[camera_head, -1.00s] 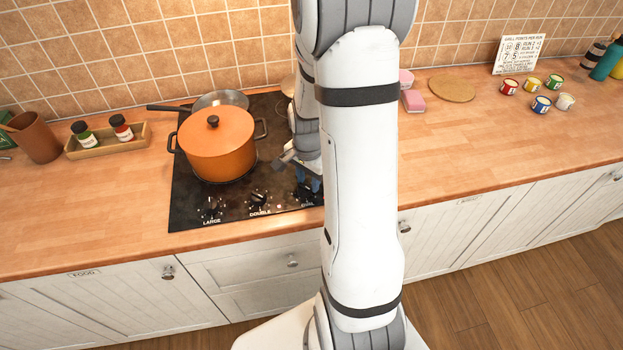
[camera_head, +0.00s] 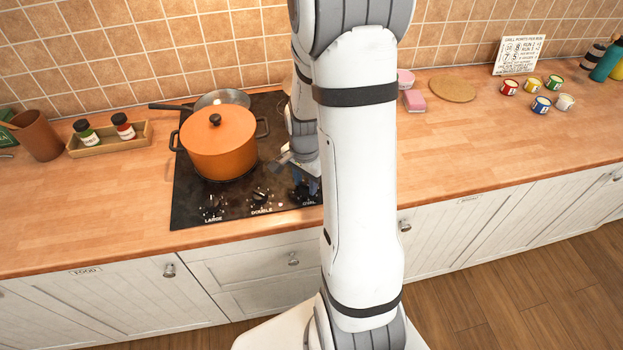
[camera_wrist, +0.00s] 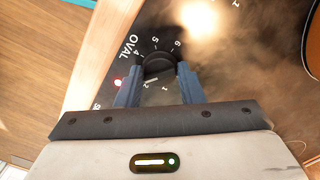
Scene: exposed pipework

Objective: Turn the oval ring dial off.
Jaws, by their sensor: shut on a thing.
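The oval ring dial (camera_wrist: 158,64) is a dark round knob beside the word OVAL on the black hob, with numbers printed around it. My gripper (camera_wrist: 158,74) has its two blue-grey fingers on either side of this knob and is shut on it. A small red light (camera_wrist: 117,83) glows beside the dial. I cannot clearly read which number the dial points at. In the head view my gripper (camera_head: 309,187) is down at the hob's front right corner, and my arm hides much of it and the dial.
The hob (camera_head: 190,206) also carries the LARGE dial (camera_head: 212,205) and DOUBLE dial (camera_head: 260,197). An orange pot (camera_head: 218,150) stands close to the left of my gripper, with a metal pan (camera_head: 222,98) behind it.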

